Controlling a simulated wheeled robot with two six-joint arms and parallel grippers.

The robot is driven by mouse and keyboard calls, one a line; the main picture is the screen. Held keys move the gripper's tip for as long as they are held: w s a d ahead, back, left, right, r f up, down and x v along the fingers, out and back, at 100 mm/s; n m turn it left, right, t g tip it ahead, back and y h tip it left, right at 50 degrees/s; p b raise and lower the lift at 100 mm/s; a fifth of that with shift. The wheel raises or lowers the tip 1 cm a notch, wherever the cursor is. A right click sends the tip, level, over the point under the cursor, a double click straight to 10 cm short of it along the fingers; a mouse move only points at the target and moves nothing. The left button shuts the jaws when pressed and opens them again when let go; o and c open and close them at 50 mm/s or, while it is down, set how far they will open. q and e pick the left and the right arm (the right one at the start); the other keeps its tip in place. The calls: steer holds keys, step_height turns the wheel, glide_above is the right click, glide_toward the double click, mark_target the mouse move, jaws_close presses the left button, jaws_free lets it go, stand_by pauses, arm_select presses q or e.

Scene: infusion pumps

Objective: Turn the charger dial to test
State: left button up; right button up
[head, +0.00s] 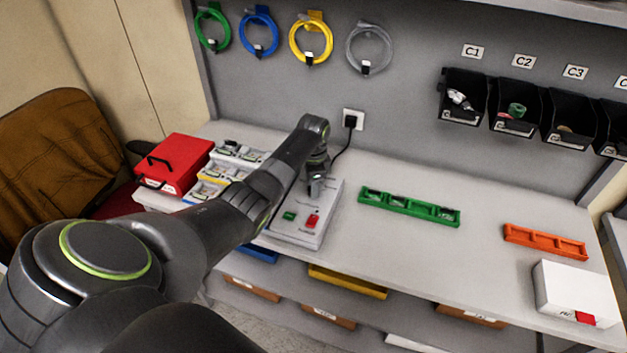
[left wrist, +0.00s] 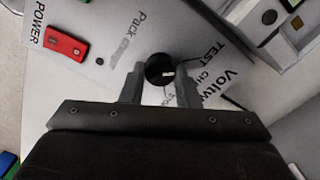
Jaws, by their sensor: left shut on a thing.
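The charger (head: 303,232) is a light grey box on the bench, with a red power switch and a green part on its top. In the left wrist view its panel (left wrist: 100,50) shows the red switch (left wrist: 66,45) beside the word POWER. The black dial (left wrist: 160,70) sits between the fingers of my left gripper (left wrist: 160,84), near the printed word TEST. The gripper is shut on the dial, and its fingers hide part of the labels around it. In the head view my left gripper (head: 316,188) reaches down onto the charger. My right gripper is not in view.
A red case (head: 173,163) and trays of small devices (head: 212,172) stand left of the charger. A green tray (head: 409,206), an orange tray (head: 545,242) and a white box (head: 576,293) lie to the right. A black cable runs to the wall socket (head: 352,121).

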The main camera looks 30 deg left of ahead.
arm_select(q)
steer(key=shift+r+n, duration=0.1)
steer(key=shift+n, duration=0.4)
steer(key=o, duration=1)
steer(key=shift+c, duration=0.2)
step_height(320, 180, up, 17)
steer(key=p, duration=0.1)
steer(key=shift+r+p, duration=0.2)
steer(key=shift+p, duration=0.2)
